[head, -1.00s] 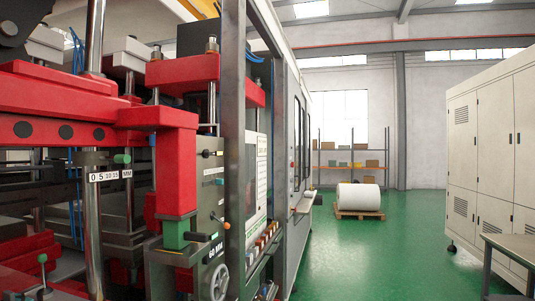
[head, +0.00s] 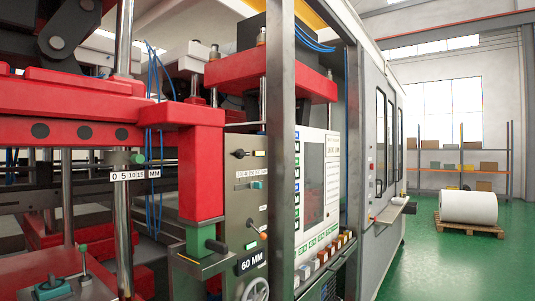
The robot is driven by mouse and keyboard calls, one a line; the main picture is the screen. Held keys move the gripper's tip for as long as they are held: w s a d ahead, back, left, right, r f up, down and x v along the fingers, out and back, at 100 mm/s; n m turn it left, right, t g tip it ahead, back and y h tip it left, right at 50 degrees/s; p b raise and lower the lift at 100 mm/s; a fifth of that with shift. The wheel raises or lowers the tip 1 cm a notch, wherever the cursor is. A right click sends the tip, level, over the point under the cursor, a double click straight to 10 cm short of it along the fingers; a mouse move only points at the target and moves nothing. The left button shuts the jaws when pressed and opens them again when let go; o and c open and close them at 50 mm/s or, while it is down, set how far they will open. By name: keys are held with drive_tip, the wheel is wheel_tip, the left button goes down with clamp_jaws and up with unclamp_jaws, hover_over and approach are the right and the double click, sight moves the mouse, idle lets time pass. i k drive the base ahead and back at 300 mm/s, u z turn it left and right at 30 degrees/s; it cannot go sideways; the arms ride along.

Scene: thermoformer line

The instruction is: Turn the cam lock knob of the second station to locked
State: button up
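The red and grey thermoformer line fills the left and middle of the head view. A grey control panel (head: 236,200) carries a small black knob (head: 240,153) near its top and a lever with a pale knob (head: 252,226) lower down. A green round knob (head: 137,158) sits on a steel column above a 0-5-10-15 MM scale (head: 136,175). My gripper is not in view.
A handwheel (head: 256,290) is below the 60 MM plate. A grey upright post (head: 281,150) stands before a white screen panel (head: 318,180). A row of small coloured blocks (head: 325,255) lies on a ledge. Green floor (head: 430,260) is clear at right, before a white roll (head: 468,207) on a pallet.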

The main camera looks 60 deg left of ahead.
sight(240, 153)
drive_tip(key=u, duration=0.25)
drive_tip(key=i, duration=0.7)
drive_tip(key=u, duration=1.3)
drive_tip(key=i, duration=0.6)
drive_tip(key=u, duration=0.65)
